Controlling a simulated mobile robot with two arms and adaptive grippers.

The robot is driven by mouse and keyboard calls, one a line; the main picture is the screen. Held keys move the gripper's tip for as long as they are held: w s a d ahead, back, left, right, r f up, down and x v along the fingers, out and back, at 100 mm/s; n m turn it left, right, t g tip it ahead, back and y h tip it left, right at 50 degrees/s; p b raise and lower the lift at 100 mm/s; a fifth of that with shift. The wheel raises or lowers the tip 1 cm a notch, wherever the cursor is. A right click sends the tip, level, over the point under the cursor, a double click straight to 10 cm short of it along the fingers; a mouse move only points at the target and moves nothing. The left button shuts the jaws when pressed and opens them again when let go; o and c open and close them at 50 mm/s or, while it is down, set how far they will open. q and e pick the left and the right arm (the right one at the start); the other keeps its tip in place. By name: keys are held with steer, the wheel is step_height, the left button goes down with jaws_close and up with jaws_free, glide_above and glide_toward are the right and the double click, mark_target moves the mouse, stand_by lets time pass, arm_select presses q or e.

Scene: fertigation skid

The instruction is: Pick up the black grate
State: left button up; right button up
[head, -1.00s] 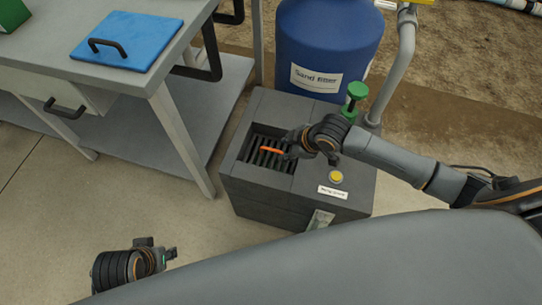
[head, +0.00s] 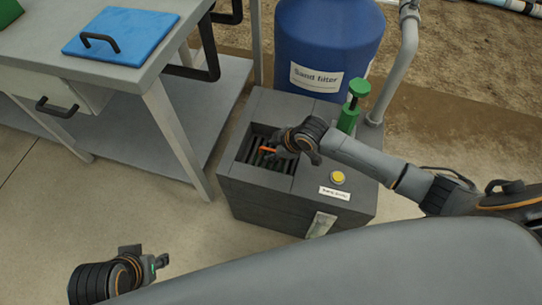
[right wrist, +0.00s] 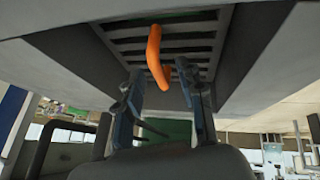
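The black grate (head: 254,155) lies in a recess in the top of the dark grey box. It has black slats and an orange handle (head: 267,149). In the right wrist view the grate (right wrist: 135,42) fills the recess and the orange handle (right wrist: 155,57) stands out from it. My right gripper (head: 286,151) is over the right side of the grate. In the right wrist view its two fingers (right wrist: 160,88) are apart, with the handle's near end between them; I cannot tell whether they touch it. My left gripper (head: 160,264) is low at the left, far from the grate.
The box (head: 265,205) also has a yellow button (head: 338,178) and a green-handled valve (head: 354,103). A blue sand filter (head: 325,45) stands behind it. A grey table (head: 60,78) with a blue handled board (head: 123,36) is at the left. The floor in front is clear.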

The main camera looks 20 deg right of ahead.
jaws_close()
steer(key=shift+r, duration=0.1)
